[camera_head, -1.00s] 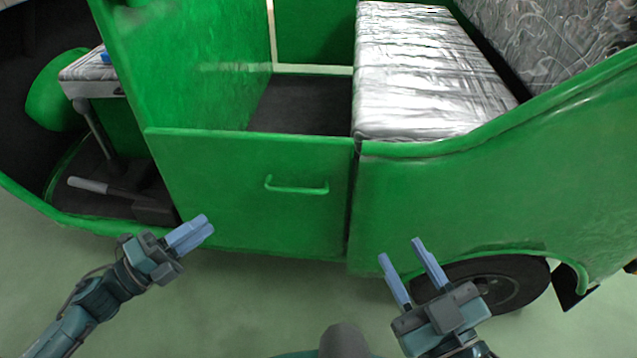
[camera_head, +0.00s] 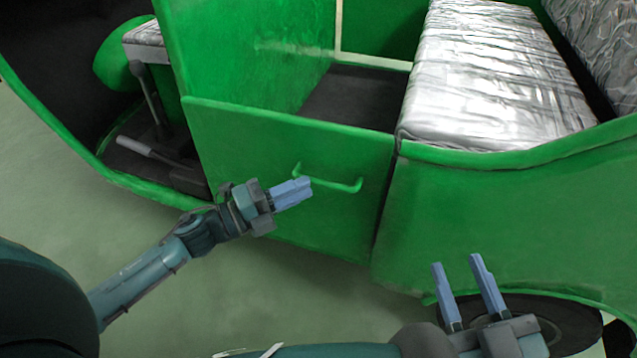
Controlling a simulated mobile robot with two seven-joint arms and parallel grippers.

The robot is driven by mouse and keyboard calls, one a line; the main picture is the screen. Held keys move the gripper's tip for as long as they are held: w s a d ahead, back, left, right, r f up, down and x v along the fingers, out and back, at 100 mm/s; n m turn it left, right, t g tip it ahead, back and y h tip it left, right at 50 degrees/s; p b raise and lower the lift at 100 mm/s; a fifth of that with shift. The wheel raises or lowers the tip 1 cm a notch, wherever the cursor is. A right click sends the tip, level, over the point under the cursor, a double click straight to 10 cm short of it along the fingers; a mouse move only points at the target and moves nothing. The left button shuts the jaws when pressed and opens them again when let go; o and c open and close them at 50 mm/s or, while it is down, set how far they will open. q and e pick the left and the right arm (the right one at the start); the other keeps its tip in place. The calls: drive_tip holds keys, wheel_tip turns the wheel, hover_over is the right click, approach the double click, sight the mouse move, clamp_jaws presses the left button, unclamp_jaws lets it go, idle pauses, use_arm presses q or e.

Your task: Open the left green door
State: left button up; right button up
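The green door (camera_head: 270,145) is a low panel in the side of the green rickshaw and sits closed, flush with the body. Its green bar handle (camera_head: 330,182) runs across the door's middle. My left gripper (camera_head: 308,188) is in front of the door, with its blue fingertips close to the handle's left end. Whether they touch it I cannot tell. Its fingers overlap in this view, so the gap between them is hidden. My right gripper (camera_head: 457,262) is open and empty, low in front of the rickshaw's side panel and rear wheel.
The rickshaw's side panel (camera_head: 500,215) and rear wheel (camera_head: 555,318) are at the right. A silver seat (camera_head: 495,75) is inside. The front cab with a lever (camera_head: 145,149) is at the left. Green floor (camera_head: 290,300) lies clear below the door.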

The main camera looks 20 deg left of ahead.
sight(318, 179)
use_arm(q)
drive_tip(key=shift+x, duration=2.3)
clamp_jaws()
